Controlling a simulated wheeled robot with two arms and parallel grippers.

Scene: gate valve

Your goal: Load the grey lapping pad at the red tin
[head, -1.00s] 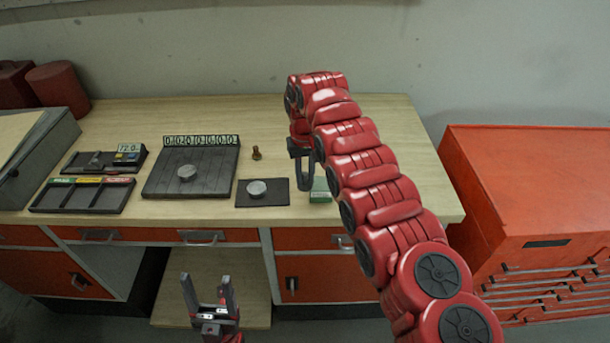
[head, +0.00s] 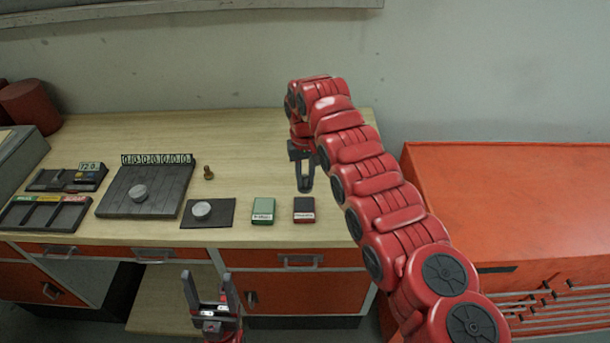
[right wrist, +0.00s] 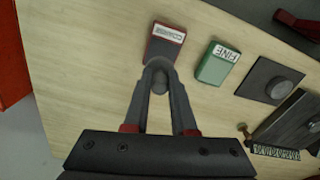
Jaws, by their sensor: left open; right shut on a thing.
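The red tin (head: 304,210), dark with a red rim, lies near the bench's front edge. In the right wrist view the red tin (right wrist: 166,45) is labelled COARSE. My right gripper (head: 304,187) points down just behind it. The right wrist view shows its fingertips (right wrist: 158,76) shut on a small round grey piece, the grey lapping pad (right wrist: 159,82), close to the tin's near edge. I cannot tell whether pad and tin touch. The green tin (head: 263,210), marked FINE, lies left of the red one. My left gripper (head: 207,277) is open and empty in front of the bench.
A dark mat (head: 226,218) with a metal disc (head: 202,209), a grooved plate (head: 115,200) with another disc, and a small brass piece (head: 208,172) lie to the left. A sorting tray (head: 45,215) is farther left. A red tool chest (head: 500,200) stands right of the bench.

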